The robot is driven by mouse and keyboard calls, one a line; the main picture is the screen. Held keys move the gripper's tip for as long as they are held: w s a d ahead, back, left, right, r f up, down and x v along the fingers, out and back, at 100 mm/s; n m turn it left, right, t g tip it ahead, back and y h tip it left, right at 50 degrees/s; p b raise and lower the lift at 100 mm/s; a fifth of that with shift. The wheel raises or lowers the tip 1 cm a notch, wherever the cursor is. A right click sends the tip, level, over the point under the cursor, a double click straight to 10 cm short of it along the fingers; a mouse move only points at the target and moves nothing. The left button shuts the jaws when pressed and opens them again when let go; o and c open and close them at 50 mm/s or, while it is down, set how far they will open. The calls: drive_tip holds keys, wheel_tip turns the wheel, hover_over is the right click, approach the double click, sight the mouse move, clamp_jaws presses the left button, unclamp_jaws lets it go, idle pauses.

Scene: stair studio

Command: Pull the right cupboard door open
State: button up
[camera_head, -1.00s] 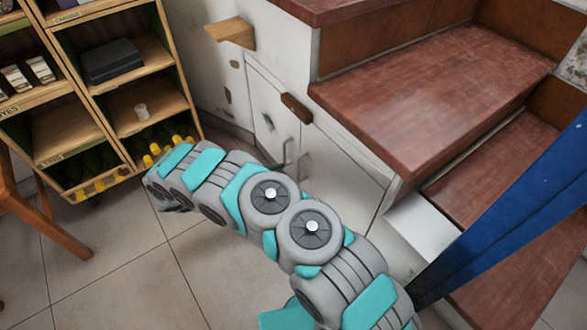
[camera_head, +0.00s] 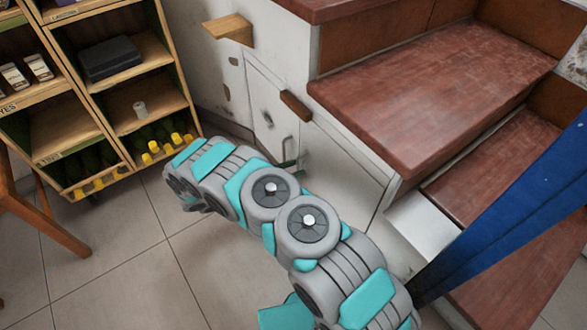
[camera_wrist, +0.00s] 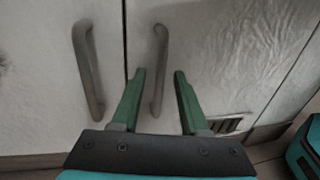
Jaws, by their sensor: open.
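The cupboard under the stairs has two pale, worn doors, both shut, with a dark seam between them in the wrist view. The right cupboard door (camera_wrist: 225,60) carries a grey upright bar handle (camera_wrist: 158,65). The left door (camera_wrist: 40,110) has a similar curved handle (camera_wrist: 88,70). My gripper (camera_wrist: 158,75) is open, its two green fingers spread on either side of the right handle as seen from the wrist. I cannot tell how deep the handle sits between them, and no contact shows. In the head view my arm hides much of the gripper and the cupboard's lower part.
Red-brown stairs (camera_head: 430,95) rise above and to the right of the cupboard. A wooden block (camera_head: 230,29) juts from the wall. A shelf unit (camera_head: 112,85) with bottles in its bottom row and a wooden chair (camera_head: 40,215) stand left. The tiled floor (camera_head: 120,260) is clear.

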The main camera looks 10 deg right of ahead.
drive_tip(key=shift+c, duration=0.3)
clamp_jaws()
idle(1.1)
